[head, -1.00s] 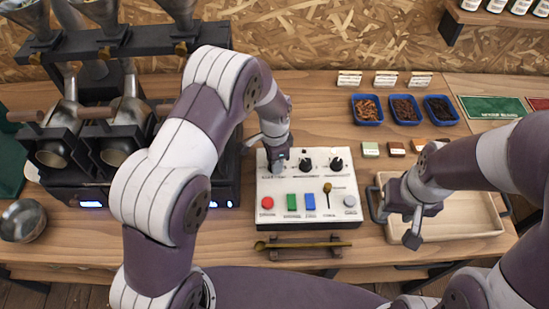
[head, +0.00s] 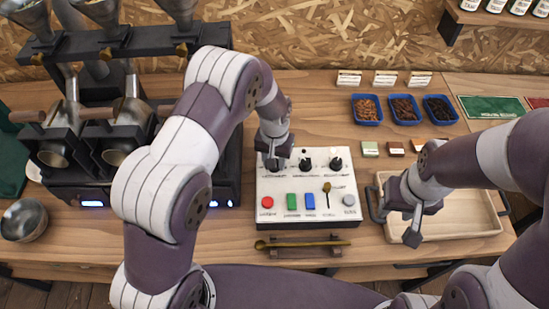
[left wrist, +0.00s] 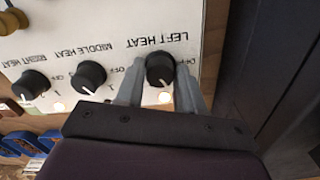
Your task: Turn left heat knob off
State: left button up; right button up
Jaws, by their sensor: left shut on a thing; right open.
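The white control panel (head: 328,181) stands on the bench in the middle of the head view. My left gripper (head: 274,158) is over its upper left corner and hides most of the left heat knob there. In the left wrist view the black left heat knob (left wrist: 160,68) sits between the two fingers of my left gripper (left wrist: 158,88), which is shut on it. The knob's pointer is hard to read. The middle heat knob (left wrist: 90,76) and right heat knob (left wrist: 31,84) are beside it, untouched. My right gripper (head: 397,219) is open and empty over the wooden tray.
The dark roaster machine (head: 130,150) stands close to the panel's left. The wooden tray (head: 470,229) is to the right. Blue bean trays (head: 367,109) sit behind. A brass scoop (head: 305,243) lies in front of the panel. A metal bowl (head: 24,220) is at far left.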

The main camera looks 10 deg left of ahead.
pick_arm(q)
jog(key=n, duration=1.2)
jog(key=shift+n, duration=0.3)
dwell(0.4)
jog(key=o, duration=1)
jog(key=shift+o, duration=0.2)
notch_tip(320, 180, up, 13)
jog(key=b, duration=0.1)
jog(key=shift+f, duration=0.15)
